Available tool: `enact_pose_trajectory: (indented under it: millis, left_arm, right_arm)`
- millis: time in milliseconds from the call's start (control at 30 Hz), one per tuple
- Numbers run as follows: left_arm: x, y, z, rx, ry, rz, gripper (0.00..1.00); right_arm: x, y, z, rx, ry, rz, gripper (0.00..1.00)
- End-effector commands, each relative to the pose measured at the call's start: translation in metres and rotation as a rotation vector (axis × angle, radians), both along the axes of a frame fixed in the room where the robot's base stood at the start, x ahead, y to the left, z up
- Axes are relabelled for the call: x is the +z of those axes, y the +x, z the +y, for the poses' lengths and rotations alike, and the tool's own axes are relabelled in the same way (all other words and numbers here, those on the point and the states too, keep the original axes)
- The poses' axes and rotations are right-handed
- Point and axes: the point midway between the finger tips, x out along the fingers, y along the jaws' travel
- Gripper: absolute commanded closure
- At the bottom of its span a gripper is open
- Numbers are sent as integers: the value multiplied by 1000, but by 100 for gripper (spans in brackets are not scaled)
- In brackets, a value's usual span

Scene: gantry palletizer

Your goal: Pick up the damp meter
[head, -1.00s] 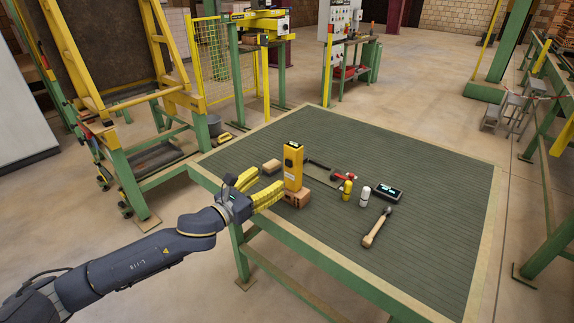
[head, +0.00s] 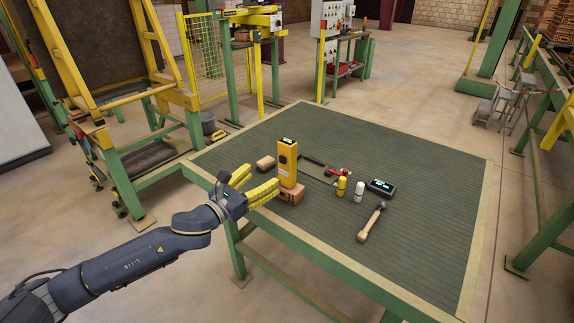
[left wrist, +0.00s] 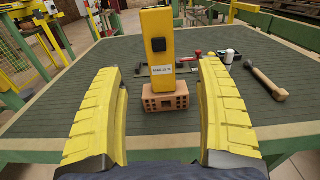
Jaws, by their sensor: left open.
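The damp meter (head: 287,163) is a tall yellow block with a dark top. It stands upright on a reddish brick (head: 291,194) on the table. In the left wrist view the damp meter (left wrist: 158,45) shows a dark button and a small white label. My left gripper (head: 264,177) has yellow ribbed fingers, open and empty. It is at the table's near left edge, just short of the meter and apart from it. In the left wrist view the meter and brick appear between the two fingers, farther off. My right gripper is not in view.
A red-and-black tool lies behind the meter. The table's right side is clear.

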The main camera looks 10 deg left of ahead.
Motion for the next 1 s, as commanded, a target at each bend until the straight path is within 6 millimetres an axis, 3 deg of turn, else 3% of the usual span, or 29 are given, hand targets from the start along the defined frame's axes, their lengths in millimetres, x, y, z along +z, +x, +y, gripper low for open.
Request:
enact_pose_trajectory:
  millis: [167, 267, 400, 567, 800, 1000]
  left_arm:
    - [16, 6, 0, 0, -1, -27, 27]
    - [51, 16, -7, -7, -11, -84, 27]
    - [109, 30, -33, -42, -27, -177, 27]
    - [165, 56, -64, -63, 1, -284, 27]
    - [243, 81, -132, -176, 71, -471, 27]
    - [293, 85, -202, -357, 150, -591, 27]
  right_arm:
    - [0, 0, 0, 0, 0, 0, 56]
    - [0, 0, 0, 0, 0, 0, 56]
    - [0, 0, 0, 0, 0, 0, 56]
    - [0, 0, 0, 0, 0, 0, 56]
    - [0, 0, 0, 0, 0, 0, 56]
    - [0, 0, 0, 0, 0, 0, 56]
